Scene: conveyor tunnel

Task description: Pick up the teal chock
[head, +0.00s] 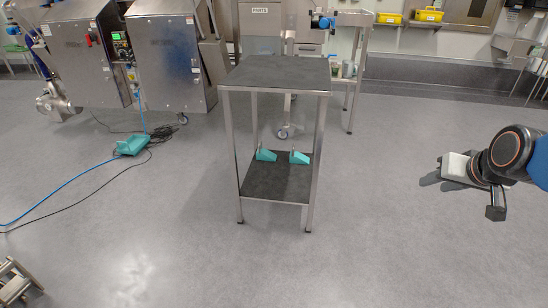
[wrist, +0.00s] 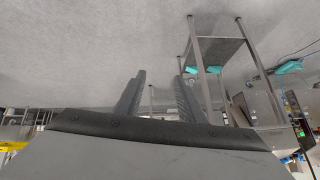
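Two teal chocks, a left one (head: 266,155) and a right one (head: 299,157), sit side by side on the dark lower shelf (head: 275,185) of a metal-legged table in the head view. A larger teal piece (head: 131,146) lies on the floor at left beside cables; I cannot tell whether it is a chock. In the upside-down wrist view, the two shelf chocks (wrist: 191,70) (wrist: 214,70) and the floor piece (wrist: 288,67) show at right. My gripper (head: 431,170) is right of the table, well apart from every teal piece. Its fingers (wrist: 160,82) are apart with nothing between them.
The table's dark top (head: 278,75) stands above the shelf, with legs at its corners. Blue and black cables (head: 75,190) cross the floor at left. Steel cabinets (head: 165,65) and a cart (head: 350,85) stand behind. The floor in front and between table and gripper is clear.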

